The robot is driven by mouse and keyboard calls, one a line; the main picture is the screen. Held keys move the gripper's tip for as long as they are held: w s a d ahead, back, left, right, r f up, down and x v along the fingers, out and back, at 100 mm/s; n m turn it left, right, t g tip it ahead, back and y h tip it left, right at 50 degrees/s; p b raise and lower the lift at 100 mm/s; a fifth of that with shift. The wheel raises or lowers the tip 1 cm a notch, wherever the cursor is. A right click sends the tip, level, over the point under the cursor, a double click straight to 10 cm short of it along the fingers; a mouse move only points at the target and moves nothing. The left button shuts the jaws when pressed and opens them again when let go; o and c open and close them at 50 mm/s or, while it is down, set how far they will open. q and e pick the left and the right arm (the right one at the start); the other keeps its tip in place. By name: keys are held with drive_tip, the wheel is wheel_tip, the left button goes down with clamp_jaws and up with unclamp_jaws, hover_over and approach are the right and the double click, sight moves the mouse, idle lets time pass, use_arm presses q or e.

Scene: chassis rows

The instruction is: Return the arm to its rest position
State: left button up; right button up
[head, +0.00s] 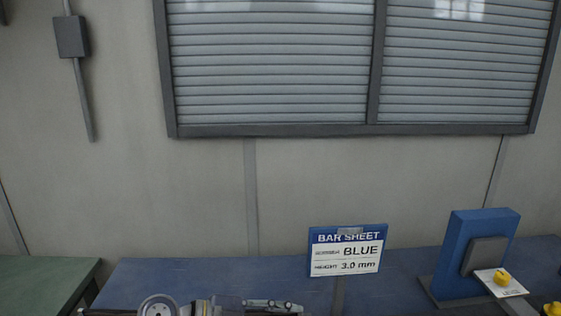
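Part of my arm shows at the bottom edge, left of centre, with a round grey joint and a wrist. What looks like my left gripper (285,306) lies sideways there, pointing right, low in front of the blue table (200,278). It is cut by the frame edge, and I cannot tell whether its fingers are open or shut. My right gripper is not in view.
A sign (346,250) reading "BAR SHEET", "BLUE" and "3.0 mm" stands on the table. Right of it is a blue upright fixture (462,245) with a white card (515,287) and yellow knob (502,277). A green table (45,280) is at left. A shuttered window (270,70) is behind.

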use_arm(q)
wheel_tip(320, 180, up, 10)
drive_tip(key=n+t+h, duration=0.4)
drive_tip(key=t, duration=0.3)
drive_tip(key=w+a+r+n+t+y, duration=0.1)
drive_tip(key=w+a+n+t+y, duration=0.2)
drive_tip(key=a+n+t+y, duration=0.55)
drive_tip(key=s+a+f+n+g+y, duration=0.25)
drive_tip(key=a+f+n+y, duration=0.35)
drive_tip(key=f, duration=0.3)
drive_tip(key=s+a+f+n+g+y, duration=0.25)
drive_tip(key=a+f+n+y, duration=0.25)
drive_tip(key=a+f, duration=0.3)
drive_tip(key=s+d+f+m+g+h, duration=0.1)
drive_tip(key=s+f+g, duration=0.4)
drive_tip(key=s+f, duration=0.45)
drive_tip(key=s+f+m+g+h, duration=0.1)
drive_tip(key=s+f+g, duration=0.45)
drive_tip(key=s, duration=0.75)
wheel_tip(320, 180, down, 29)
drive_tip(key=s+b, duration=0.2)
drive_tip(key=s+a+f+g+b, duration=0.2)
drive_tip(key=s+f, duration=1.4)
drive_tip(key=f, duration=0.1)
drive_tip(key=shift+s+a, duration=0.25)
drive_tip(key=shift+a, duration=0.15)
